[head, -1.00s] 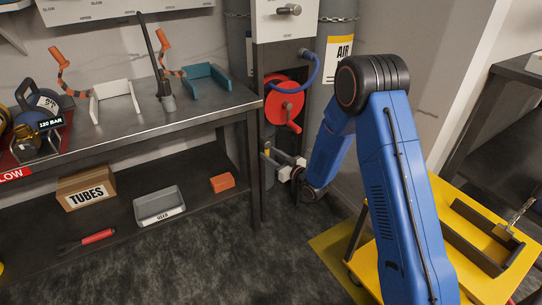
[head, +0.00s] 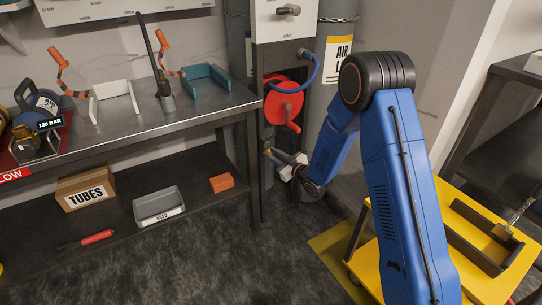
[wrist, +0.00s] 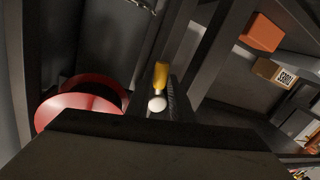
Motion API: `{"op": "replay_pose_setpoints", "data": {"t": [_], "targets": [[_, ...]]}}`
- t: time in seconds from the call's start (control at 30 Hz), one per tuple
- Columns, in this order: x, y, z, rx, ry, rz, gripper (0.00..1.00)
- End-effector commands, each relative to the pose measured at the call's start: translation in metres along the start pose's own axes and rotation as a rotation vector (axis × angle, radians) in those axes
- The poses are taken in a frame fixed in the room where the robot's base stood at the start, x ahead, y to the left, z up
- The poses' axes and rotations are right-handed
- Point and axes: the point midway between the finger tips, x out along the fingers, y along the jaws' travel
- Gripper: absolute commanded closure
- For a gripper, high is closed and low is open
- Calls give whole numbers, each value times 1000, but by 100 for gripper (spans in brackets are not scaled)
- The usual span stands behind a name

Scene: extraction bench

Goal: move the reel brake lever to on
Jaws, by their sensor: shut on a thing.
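The red hose reel (head: 284,103) with its crank handle is mounted on the post beside the bench, and its red disc also shows in the wrist view (wrist: 80,112). My gripper (head: 278,159) is low on the post, just below the reel. It is shut on a small part, which I take to be the reel brake lever, with a yellow piece (wrist: 161,75) and a white rounded end (wrist: 157,104) in the wrist view. The gripper's dark body covers the lower part of that view. The fingers hide much of the lever, and its on and off marks cannot be read.
The workbench (head: 200,116) with its lower shelf stands to the left. The shelf bears a TUBES box (head: 86,190), a grey bin (head: 158,207) and an orange block (head: 222,183). An AIR cylinder (head: 338,60) stands behind. A yellow cart (head: 450,200) is at the right.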

Motion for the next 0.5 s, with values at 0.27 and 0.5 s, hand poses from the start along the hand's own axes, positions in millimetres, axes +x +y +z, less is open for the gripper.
{"op": "replay_pose_setpoints", "data": {"t": [0.27,0.5], "targets": [[-2,11,-4,-246,-49,1,100],[-4,18,-7,-435,-87,1,100]]}}
